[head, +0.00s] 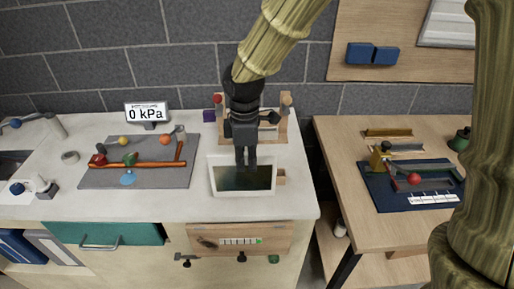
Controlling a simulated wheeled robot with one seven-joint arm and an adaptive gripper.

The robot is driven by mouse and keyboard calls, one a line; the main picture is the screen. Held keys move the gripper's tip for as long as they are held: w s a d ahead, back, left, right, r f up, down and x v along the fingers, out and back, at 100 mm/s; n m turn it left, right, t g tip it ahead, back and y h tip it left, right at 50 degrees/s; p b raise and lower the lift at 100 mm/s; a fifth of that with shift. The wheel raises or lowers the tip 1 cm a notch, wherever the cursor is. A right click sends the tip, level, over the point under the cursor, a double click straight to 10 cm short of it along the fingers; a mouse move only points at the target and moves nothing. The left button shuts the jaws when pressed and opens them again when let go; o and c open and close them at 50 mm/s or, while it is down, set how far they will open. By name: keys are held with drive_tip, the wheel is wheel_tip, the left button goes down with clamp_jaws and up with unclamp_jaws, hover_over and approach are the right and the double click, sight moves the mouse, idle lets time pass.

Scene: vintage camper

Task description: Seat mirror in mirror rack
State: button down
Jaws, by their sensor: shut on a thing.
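The mirror (215,188), a dark pane in a white frame, shows at the front of the white counter, below my gripper. My gripper (246,168) points down and is shut on the mirror near its upper middle. The mirror's lower edge is close to the counter; I cannot tell whether it touches. A wooden frame with two upright posts (286,112), which looks like the mirror rack, stands behind the mirror near the wall. My gripper and wrist hide the middle of this rack. A small wooden piece (281,177) shows at the mirror's right edge.
Left on the counter (145,205) are a grey mat (100,180) with pipe parts and a "0 kPa" display (147,112). A small purple block (209,115) sits left of the rack. Across a gap, a wooden table (340,160) holds a blue mat (385,205) with parts.

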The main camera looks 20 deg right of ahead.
drive_tip(key=w+d+f+p, duration=0.5)
drive_tip(key=w, duration=0.4)
drive_tip(key=shift+w+d, duration=0.2)
drive_tip(key=shift+d, duration=0.15)
drive_tip(key=shift+f, duration=0.15)
drive_tip(key=c, duration=1.5)
unclamp_jaws()
drive_tip(key=shift+o, duration=0.2)
wheel_tip(320, 180, up, 12)
drive_tip(key=b, duration=0.3)
